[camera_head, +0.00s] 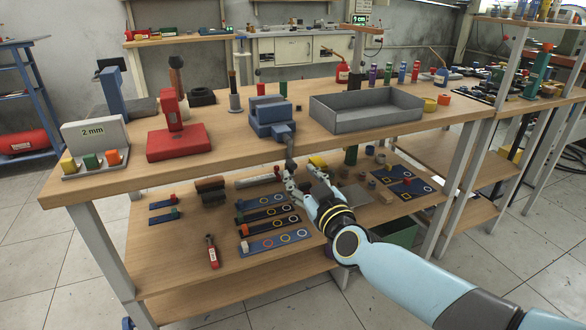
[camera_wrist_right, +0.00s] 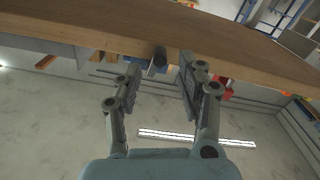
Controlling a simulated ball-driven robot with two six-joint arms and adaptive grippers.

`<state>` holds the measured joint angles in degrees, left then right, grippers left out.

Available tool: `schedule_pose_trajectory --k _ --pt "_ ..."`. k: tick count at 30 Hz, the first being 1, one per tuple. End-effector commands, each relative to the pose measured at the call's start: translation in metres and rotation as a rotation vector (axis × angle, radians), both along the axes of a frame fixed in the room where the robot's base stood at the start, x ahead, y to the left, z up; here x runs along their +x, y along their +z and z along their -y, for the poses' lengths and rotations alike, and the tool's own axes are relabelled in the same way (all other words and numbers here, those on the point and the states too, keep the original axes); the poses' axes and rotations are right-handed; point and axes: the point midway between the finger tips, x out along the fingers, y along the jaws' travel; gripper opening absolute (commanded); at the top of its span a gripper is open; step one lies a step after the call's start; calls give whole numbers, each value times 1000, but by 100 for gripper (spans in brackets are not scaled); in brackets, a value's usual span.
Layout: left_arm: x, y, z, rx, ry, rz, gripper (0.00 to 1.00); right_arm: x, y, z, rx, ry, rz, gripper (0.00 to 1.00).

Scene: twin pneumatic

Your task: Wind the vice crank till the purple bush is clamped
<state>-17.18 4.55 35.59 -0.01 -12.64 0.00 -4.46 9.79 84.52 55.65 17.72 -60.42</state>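The blue vice (camera_head: 268,114) stands at the front of the bench top. Its dark crank (camera_head: 290,149) hangs at the bench's front edge. My right gripper (camera_head: 301,173) is just below and in front of the crank, fingers apart. In the right wrist view the gripper (camera_wrist_right: 160,72) is open, and the crank's dark round grip (camera_wrist_right: 158,58) shows between the fingertips, with a gap to the right finger; contact with the left one is unclear. I cannot make out the purple bush in the vice jaws. My left gripper is out of view.
The bench's wooden edge (camera_wrist_right: 90,30) runs close above the fingers in the wrist view. A red press (camera_head: 178,138) and a grey tray (camera_head: 365,108) flank the vice. Below, a shelf (camera_head: 170,265) holds strips and small parts.

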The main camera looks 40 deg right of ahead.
Motion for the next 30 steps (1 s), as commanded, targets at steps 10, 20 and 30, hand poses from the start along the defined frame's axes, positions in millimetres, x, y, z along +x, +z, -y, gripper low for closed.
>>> schedule_pose_trajectory --k 10,20,30 --pt "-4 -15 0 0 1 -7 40 49 -2 12 -1 0 -1 39" --pt "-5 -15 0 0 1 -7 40 54 0 13 -1 1 -1 39" --pt "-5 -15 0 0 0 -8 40 53 -1 13 -1 1 -1 0"
